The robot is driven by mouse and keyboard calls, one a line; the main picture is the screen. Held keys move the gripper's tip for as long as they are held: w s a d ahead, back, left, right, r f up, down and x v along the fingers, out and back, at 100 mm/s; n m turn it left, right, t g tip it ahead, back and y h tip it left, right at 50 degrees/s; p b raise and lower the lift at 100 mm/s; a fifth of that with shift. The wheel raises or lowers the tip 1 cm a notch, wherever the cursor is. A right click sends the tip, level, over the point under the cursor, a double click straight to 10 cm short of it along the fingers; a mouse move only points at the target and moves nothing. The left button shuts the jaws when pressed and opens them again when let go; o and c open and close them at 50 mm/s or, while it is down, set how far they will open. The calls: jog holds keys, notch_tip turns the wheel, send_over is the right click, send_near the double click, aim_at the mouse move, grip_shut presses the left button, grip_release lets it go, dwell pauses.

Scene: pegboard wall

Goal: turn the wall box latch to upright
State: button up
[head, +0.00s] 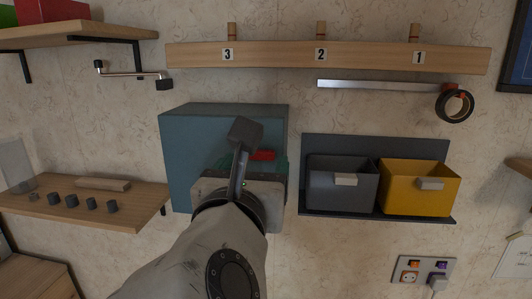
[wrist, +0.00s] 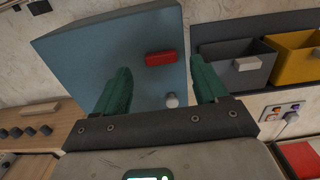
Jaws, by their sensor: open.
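The wall box (head: 185,150) is a blue-grey box on the wall, and its front also shows in the wrist view (wrist: 90,60). Its red latch (wrist: 160,58) lies roughly horizontal on the front face. In the head view the latch (head: 262,155) is partly hidden by my arm. A small pale round knob (wrist: 171,100) sits below the latch. My gripper (wrist: 160,72) is open, with green fingers on either side of the latch in the picture and nothing between them. I cannot tell how far the fingertips are from the box face.
A grey bin (head: 340,190) and a yellow bin (head: 430,195) hang right of the box. A wooden shelf (head: 120,212) with several dark knobs is at lower left. A numbered peg rail (head: 370,58) runs above. An outlet panel (head: 410,270) is at lower right.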

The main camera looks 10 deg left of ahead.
aim_at(261, 155)
jog(key=shift+w+d, duration=0.1)
jog(key=shift+w, duration=1.85)
jog(key=shift+c, duration=0.2)
jog(key=c, duration=1)
jog(key=shift+p, duration=0.3)
